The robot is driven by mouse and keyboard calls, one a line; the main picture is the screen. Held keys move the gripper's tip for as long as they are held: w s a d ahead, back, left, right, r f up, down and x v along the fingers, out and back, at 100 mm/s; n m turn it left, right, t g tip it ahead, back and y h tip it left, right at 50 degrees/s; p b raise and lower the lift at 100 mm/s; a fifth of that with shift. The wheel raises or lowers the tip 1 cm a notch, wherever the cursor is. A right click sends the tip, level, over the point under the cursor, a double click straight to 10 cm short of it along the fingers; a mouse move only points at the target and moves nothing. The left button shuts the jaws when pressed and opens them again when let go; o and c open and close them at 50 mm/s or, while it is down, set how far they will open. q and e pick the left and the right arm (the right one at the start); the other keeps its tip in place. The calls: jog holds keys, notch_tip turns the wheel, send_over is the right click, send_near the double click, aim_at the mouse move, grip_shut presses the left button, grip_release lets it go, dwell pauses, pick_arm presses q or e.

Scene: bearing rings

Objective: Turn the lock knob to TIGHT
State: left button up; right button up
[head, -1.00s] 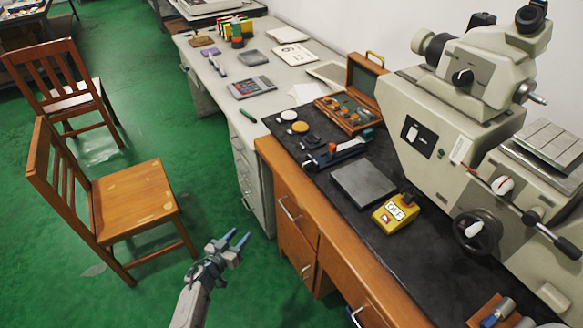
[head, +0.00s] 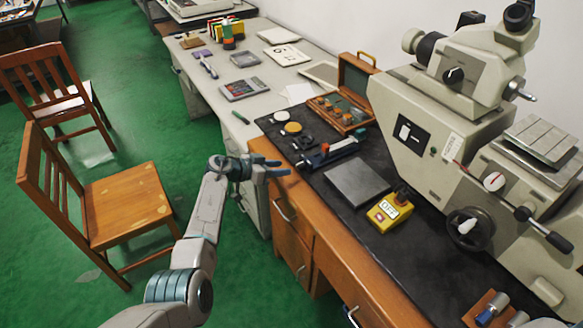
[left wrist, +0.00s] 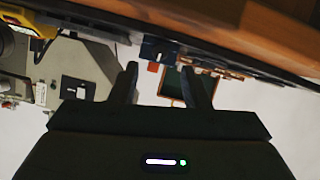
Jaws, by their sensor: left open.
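The grey-cream machine (head: 425,105) stands on the black-topped bench, and it also shows upside down in the left wrist view (left wrist: 75,65). A round white dial knob (head: 494,181) with a red lever sits on its front. A dark handwheel (head: 470,229) with a white grip is below it. I cannot tell which is the lock knob, and no TIGHT mark is readable. My left gripper (head: 279,168) is open and empty near the bench's front edge, well left of the machine. Its fingers show apart in the left wrist view (left wrist: 165,80). My right gripper is out of view.
A yellow OFF box (head: 381,214), a grey plate (head: 357,181) and an open wooden case (head: 352,88) are on the bench. A vise-like tool (head: 327,153) lies just right of my gripper. Wooden chairs (head: 125,200) stand left on the green floor.

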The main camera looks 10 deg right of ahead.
aim_at(297, 167)
pick_arm(q)
jog(key=shift+b+x, duration=0.85)
jog(key=shift+x, duration=1.8)
grip_shut()
jog(key=m+p, duration=0.1)
jog(key=p, duration=0.1)
jog(key=m+t+p, duration=0.1)
jog(key=p, duration=0.1)
jog(key=shift+s+r, duration=0.2)
jog(key=shift+f+m+t+y+p, duration=0.25)
jog(key=shift+m+t+y+p, duration=0.15)
jog(key=shift+m+t+p, duration=0.4)
grip_release()
